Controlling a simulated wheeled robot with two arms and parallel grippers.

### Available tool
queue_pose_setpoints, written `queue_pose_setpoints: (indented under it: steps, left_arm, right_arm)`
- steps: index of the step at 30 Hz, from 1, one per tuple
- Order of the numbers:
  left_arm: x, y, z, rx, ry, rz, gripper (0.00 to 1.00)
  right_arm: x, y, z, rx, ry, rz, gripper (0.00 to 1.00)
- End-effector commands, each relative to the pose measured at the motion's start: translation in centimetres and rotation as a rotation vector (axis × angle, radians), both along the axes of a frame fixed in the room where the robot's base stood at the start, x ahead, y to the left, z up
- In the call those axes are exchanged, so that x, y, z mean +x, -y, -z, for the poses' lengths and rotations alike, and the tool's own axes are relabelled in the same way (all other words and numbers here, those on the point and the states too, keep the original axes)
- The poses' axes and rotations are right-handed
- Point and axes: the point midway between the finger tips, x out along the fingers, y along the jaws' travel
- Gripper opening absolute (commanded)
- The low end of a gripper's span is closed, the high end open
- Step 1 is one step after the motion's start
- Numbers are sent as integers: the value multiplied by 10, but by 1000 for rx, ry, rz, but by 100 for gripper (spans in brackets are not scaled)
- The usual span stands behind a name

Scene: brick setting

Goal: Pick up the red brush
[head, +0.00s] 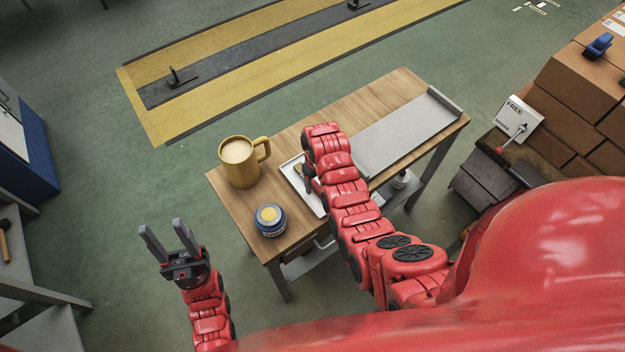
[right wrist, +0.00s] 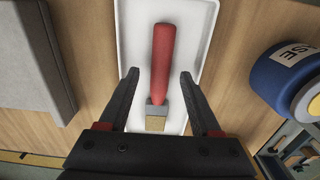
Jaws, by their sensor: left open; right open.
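The red brush (right wrist: 161,72) lies on a white tray (right wrist: 193,20) in the right wrist view, its red handle pointing up the picture and its bristles toward my gripper. My right gripper (right wrist: 158,76) is open, its fingers on either side of the brush without visible contact. My left gripper (head: 163,232) is open and empty, left of the table, above the floor.
On the wooden table (head: 235,207) stand a yellow mug (head: 240,163) and a blue jar (head: 270,220), left of the tray. The jar also shows in the right wrist view (right wrist: 276,82). A grey panel (head: 405,135) covers the table's right part. Brick stacks (head: 575,95) stand farther right.

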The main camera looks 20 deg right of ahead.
Motion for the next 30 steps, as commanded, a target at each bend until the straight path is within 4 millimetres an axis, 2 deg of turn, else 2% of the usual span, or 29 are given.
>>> queue_pose_setpoints:
  steps: [6, 12, 23, 30]
  left_arm:
    - [0, 0, -5, 0, 0, 0, 50]
    - [0, 0, -4, 0, 0, 0, 50]
    - [0, 0, -4, 0, 0, 0, 50]
    - [0, 0, -4, 0, 0, 0, 50]
  right_arm:
    - [-1, 0, 10, 1, -1, 0, 65]
    - [-1, 0, 10, 0, 0, 0, 65]
    - [-1, 0, 10, 0, 0, 0, 0]
    - [-1, 0, 10, 0, 0, 0, 0]
